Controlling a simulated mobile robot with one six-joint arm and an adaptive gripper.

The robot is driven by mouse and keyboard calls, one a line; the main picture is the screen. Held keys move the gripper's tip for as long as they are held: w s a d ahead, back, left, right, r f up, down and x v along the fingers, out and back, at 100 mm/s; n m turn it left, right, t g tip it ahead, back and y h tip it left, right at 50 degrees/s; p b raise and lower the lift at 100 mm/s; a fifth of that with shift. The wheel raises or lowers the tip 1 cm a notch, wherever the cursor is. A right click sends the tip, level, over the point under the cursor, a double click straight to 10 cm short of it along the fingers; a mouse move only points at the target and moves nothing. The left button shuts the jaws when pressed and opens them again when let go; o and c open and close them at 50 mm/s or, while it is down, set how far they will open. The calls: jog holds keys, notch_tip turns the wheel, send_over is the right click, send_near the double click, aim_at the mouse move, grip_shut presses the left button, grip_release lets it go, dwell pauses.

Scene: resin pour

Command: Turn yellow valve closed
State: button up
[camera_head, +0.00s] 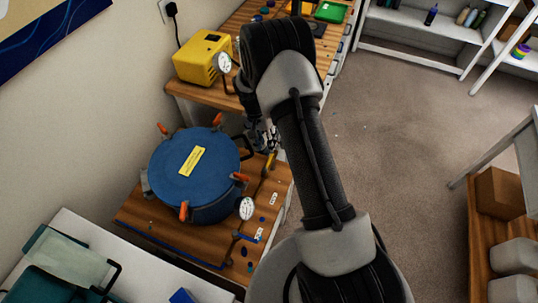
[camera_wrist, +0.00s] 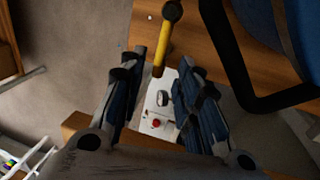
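The yellow valve handle (camera_head: 269,163) sits at the right of the blue-lidded pot (camera_head: 196,166), on the wooden table. In the wrist view the yellow handle (camera_wrist: 164,42) runs from a dark pivot at the top down to a free end near my fingertips. My gripper (camera_wrist: 164,62) is open, with its fingers spread to both sides of the handle's lower end. I cannot tell whether either finger touches it. In the head view my gripper (camera_head: 262,139) is just above the handle and partly hidden by my arm.
A pressure gauge (camera_head: 247,208) and a blue valve handle (camera_head: 247,237) stand at the pot's front right. Orange clamps (camera_head: 183,211) ring the lid. A yellow pump (camera_head: 203,58) stands on the bench behind. In the wrist view a black curved bar (camera_wrist: 235,70) is close to my right finger.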

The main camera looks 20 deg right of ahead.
aim_at(270, 157)
jog(key=f, duration=0.4)
jog(key=s+d+f+b, duration=0.1)
jog(key=f, duration=0.1)
jog(key=shift+f, duration=0.35)
jog(key=shift+c, duration=0.6)
grip_shut()
